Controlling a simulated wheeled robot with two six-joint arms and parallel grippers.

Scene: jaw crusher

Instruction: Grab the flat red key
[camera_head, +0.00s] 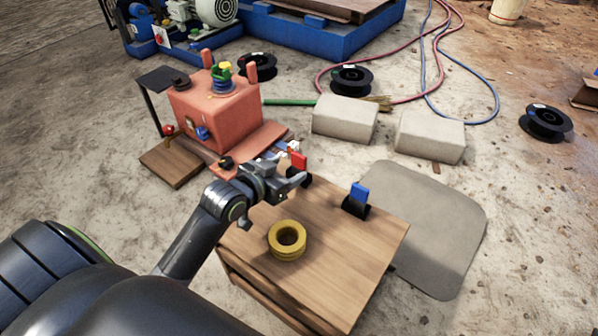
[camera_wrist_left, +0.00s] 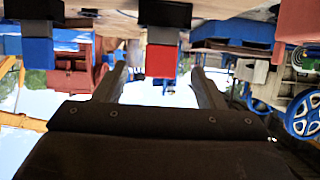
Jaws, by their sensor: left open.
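The flat red key (camera_head: 298,160) stands upright in a black holder at the far edge of the wooden table (camera_head: 330,255), partly hidden by my left gripper (camera_head: 287,180). The left wrist view appears upside down; there the red key (camera_wrist_left: 161,61) hangs from its black holder, framed between the two spread fingers of my left gripper (camera_wrist_left: 158,74). The gripper is open and empty. The key appears ahead of the fingertips; I cannot tell the exact gap. My right gripper is not in view.
A blue key (camera_head: 358,192) stands in another black holder (camera_head: 355,208) on the table's right side. A red machine (camera_head: 215,110) stands behind left. Two pale blocks (camera_head: 344,120) lie beyond.

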